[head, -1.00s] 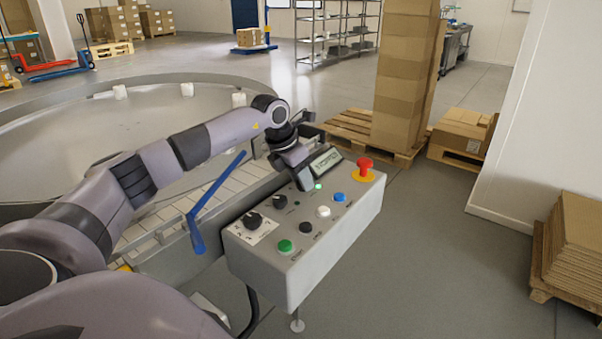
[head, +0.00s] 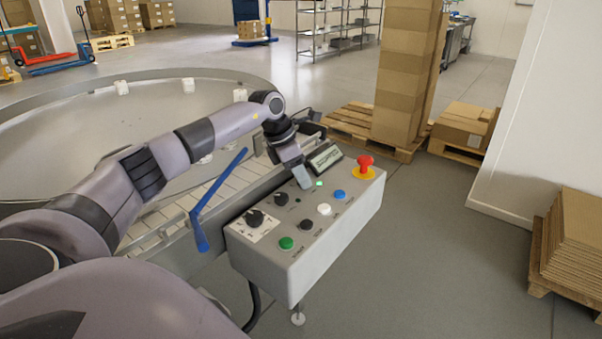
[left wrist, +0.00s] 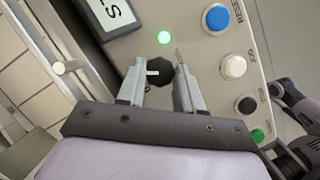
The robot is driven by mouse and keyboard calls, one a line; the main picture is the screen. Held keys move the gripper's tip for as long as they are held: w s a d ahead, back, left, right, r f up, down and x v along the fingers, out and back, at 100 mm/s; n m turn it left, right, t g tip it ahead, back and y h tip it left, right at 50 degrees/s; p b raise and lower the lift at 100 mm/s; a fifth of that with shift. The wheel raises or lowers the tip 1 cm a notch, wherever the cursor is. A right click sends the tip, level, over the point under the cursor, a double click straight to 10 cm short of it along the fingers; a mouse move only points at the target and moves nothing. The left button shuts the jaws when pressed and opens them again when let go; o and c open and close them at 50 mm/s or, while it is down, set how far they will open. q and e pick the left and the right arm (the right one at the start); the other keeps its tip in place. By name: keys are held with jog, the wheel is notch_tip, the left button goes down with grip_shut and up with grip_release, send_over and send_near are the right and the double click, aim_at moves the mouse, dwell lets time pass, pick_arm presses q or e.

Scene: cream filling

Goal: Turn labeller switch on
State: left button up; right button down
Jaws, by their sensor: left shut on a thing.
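The grey control box (head: 335,235) stands at the middle of the head view, with knobs, coloured buttons and a small display (head: 326,157) on top. My left gripper (head: 304,183) reaches down to its top beside the lit green lamp (head: 319,183). In the left wrist view, the fingers of my left gripper (left wrist: 158,80) straddle a black rotary switch (left wrist: 158,72) with a pale pointer line. The gripper is shut on this switch, just below the lit lamp (left wrist: 164,37). I cannot read the switch's label. My right gripper is not in view.
A red emergency button (head: 364,165), blue button (head: 339,195), white button (head: 324,209) and green button (head: 286,243) are on the box. A blue lever (head: 215,200) and a conveyor (head: 165,215) lie to the left.

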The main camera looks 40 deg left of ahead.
pick_arm(q)
jog(key=o, duration=1)
jog(key=v, duration=0.7)
jog(key=shift+r, duration=0.15)
